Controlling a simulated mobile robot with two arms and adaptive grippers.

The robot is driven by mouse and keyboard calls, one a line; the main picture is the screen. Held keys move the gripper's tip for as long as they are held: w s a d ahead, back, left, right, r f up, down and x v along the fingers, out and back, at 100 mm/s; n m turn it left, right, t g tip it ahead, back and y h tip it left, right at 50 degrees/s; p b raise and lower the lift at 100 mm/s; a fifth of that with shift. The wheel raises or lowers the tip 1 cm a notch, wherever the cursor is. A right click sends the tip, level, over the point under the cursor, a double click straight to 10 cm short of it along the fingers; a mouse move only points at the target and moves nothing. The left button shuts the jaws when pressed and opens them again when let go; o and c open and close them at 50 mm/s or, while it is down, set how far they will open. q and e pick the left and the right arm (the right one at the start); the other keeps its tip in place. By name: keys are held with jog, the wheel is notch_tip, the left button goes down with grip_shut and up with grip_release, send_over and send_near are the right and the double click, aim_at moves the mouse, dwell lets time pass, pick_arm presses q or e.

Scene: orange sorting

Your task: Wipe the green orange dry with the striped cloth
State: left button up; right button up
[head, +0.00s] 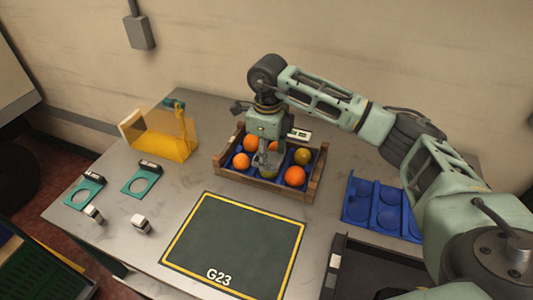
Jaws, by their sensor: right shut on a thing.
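My right gripper (267,158) reaches down from above into a wooden crate (265,190) on the table. It is shut on a greenish orange (268,173) in the front middle of the crate, partly hidden by the fingers. Another greenish-brown orange (303,157) sits at the back right of the crate. I cannot make out the striped cloth in the head view. My left gripper is not in view.
Several orange-coloured fruits (295,176) share the crate's blue insert. A dark mat marked G23 (235,240) lies bare in front. A blue tray (361,199) stands right, an amber bin (165,138) left. Teal ring gauges (141,181) and small blocks (141,224) lie at left.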

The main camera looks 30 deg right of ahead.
jog(key=shift+r+p, duration=2.05)
jog(key=shift+r, duration=1.55)
jog(key=shift+f, duration=0.15)
jog(key=shift+s+d+f+b, duration=0.1)
jog(key=shift+f+b, duration=1.15)
jog(key=shift+f, duration=0.25)
jog(key=shift+s+d+f+b, duration=0.1)
jog(key=shift+f+b, duration=1.1)
jog(key=shift+f, duration=0.3)
jog(key=shift+f+b, duration=0.35)
jog(key=shift+f, duration=0.15)
